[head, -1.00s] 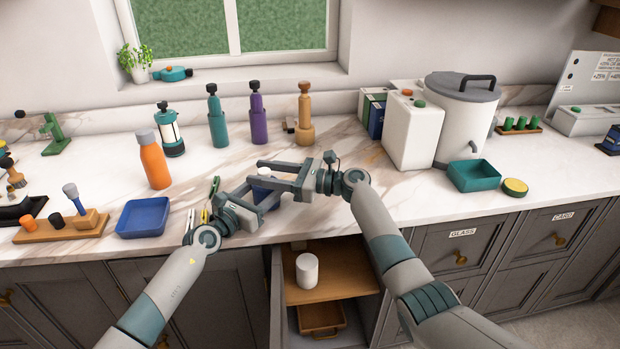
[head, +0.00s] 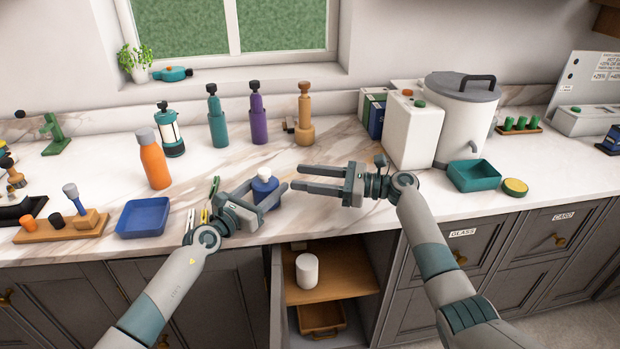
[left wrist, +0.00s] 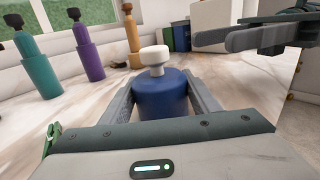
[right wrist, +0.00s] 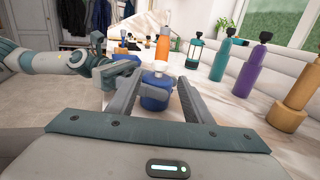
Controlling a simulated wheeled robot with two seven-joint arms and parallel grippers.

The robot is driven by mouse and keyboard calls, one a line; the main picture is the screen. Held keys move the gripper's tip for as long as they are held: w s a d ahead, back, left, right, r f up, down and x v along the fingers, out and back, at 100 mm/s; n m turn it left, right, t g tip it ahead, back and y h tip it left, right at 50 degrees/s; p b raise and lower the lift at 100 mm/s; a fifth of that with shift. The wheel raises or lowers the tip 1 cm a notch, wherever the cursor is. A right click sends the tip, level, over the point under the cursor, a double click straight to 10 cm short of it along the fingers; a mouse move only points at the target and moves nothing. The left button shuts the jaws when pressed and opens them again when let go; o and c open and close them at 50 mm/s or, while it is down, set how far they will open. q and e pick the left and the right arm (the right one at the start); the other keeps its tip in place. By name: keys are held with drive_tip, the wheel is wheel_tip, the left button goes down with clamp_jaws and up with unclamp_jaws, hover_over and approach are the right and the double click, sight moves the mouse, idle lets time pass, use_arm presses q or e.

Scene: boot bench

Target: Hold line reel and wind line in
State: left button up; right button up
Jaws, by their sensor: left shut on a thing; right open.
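The line reel (head: 264,194) is a blue drum with a white knob on top, upright at the counter's front edge. My left gripper (head: 261,188) is shut on it, one finger on each side, as the left wrist view shows with the blue drum (left wrist: 160,94) between the fingers. I cannot tell whether its base touches the counter. My right gripper (head: 295,177) is open and empty, to the right of the reel and apart from it. In the right wrist view the reel (right wrist: 153,104) appears beyond the open fingers. No loose line is visible.
An orange bottle (head: 154,166) and a blue tray (head: 143,218) stand to the left. Teal (head: 217,122), purple (head: 258,125) and tan (head: 305,125) bottles stand behind. A white box (head: 411,132) is at right.

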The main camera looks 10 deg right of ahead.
drive_tip(key=shift+s+d, duration=0.15)
drive_tip(key=shift+d, duration=0.25)
